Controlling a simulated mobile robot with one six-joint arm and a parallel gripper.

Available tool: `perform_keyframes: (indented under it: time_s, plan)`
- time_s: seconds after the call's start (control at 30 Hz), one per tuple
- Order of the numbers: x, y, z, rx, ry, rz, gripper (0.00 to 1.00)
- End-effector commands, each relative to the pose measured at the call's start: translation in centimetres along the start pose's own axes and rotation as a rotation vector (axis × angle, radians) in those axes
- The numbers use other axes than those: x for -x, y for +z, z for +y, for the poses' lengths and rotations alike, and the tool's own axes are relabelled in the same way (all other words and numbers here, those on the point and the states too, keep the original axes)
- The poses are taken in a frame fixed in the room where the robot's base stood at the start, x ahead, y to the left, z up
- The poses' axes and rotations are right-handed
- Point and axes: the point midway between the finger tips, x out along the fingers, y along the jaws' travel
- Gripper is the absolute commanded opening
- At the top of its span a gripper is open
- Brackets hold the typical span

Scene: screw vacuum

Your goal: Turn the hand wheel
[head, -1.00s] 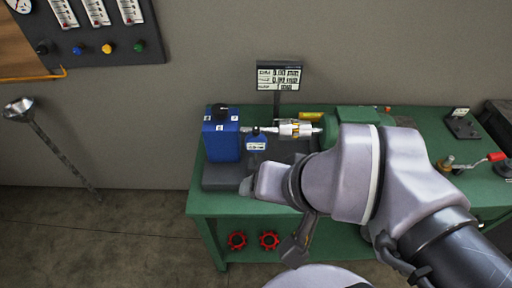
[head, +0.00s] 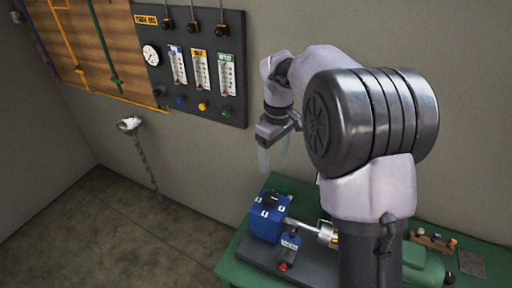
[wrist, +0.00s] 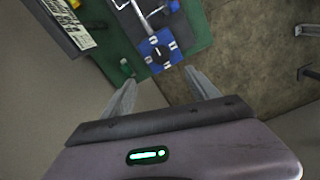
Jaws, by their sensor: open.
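A blue box (head: 266,225) with a dark round knob (head: 271,199) on its top stands at the left end of the green bench (head: 232,265). White labels surround the knob in the wrist view (wrist: 158,50). I cannot tell whether this knob is the hand wheel; no other wheel shows clearly now. My gripper (head: 273,155) is open and empty, pointing down, above the blue box and apart from it. In the wrist view, my gripper (wrist: 160,77) has its fingers spread, with the blue box beyond them. My arm hides much of the bench.
A dark gauge panel (head: 200,70) hangs on the wall to the left. The floor (head: 110,230) left of the bench is clear.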

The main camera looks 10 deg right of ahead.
Motion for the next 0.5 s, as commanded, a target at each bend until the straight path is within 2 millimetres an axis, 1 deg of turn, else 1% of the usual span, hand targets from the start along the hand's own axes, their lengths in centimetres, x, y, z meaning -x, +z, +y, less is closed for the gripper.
perform_keyframes:
  time_s: [0.07, 0.17, 0.5]
  plan:
    - [-0.7, -0.3, 0.4, 0.024, -0.004, -0.012, 0.69]
    - [-2.7, -0.3, 0.4, 0.029, -0.006, -0.015, 0.69]
    - [-12.9, -0.2, 0.3, 0.027, -0.006, -0.014, 0.69]
